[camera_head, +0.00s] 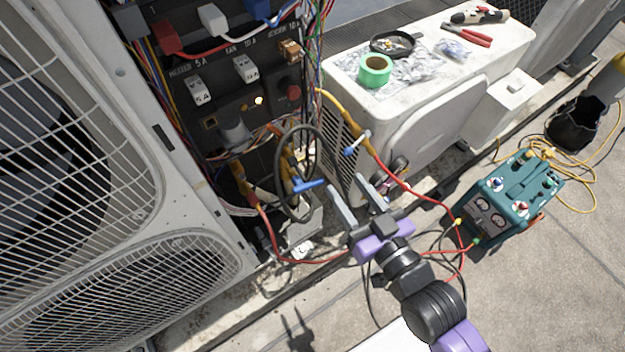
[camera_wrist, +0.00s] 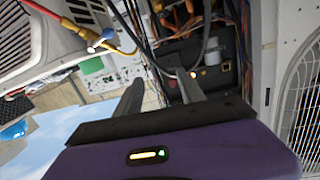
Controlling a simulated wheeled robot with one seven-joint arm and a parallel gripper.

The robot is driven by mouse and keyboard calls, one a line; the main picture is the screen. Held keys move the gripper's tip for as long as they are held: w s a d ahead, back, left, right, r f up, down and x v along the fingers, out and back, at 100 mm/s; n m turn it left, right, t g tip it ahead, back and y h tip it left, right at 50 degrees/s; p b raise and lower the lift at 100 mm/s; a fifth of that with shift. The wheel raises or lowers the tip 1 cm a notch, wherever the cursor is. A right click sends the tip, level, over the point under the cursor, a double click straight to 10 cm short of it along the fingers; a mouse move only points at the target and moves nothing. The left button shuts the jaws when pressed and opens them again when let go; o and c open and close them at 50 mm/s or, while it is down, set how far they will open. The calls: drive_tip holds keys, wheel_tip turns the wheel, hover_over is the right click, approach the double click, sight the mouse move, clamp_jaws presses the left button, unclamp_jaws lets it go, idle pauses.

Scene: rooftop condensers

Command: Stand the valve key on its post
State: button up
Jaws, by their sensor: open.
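A blue T-shaped handle (camera_head: 307,186) shows in the head view in front of the open electrical cabinet, beside yellow fittings and a black cable loop; it may be the valve key, but I cannot tell. A second small blue-and-metal handle (camera_head: 356,144) sits on a yellow-ended red hose to its upper right; one like it shows in the wrist view (camera_wrist: 101,41). I cannot make out a post for certain. My gripper (camera_head: 348,190) is open and empty, to the right of the blue T-shaped handle. Its fingers (camera_wrist: 160,80) point toward the cabinet in the wrist view.
A fan condenser (camera_head: 100,150) stands at left. A white unit (camera_head: 440,95) carries green tape (camera_head: 375,70) and pliers (camera_head: 466,34). Hoses and wires run around my gripper.

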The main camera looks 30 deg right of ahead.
drive_tip(key=shift+g+y, duration=0.4)
drive_tip(key=shift+g, duration=0.3)
drive_tip(key=w+f, duration=0.2)
drive_tip(key=w, duration=0.2)
drive_tip(key=w+f, duration=0.2)
drive_tip(key=w, duration=0.2)
drive_tip(key=w+f+b, duration=0.1)
drive_tip(key=w+f, duration=0.1)
drive_tip(key=w, duration=0.2)
drive_tip(key=shift+w+f, duration=0.2)
drive_tip(key=shift+f, duration=0.05)
drive_tip(key=g, duration=0.2)
approach(295, 162)
drive_tip(key=shift+w+d+y, duration=0.3)
drive_tip(key=shift+w+y, duration=0.1)
drive_tip(key=shift+w, duration=0.1)
drive_tip(key=shift+w+f, duration=0.1)
drive_tip(key=shift+f, duration=0.1)
drive_tip(key=shift+x, duration=3.75)
drive_tip(key=shift+a, duration=0.1)
clamp_jaws()
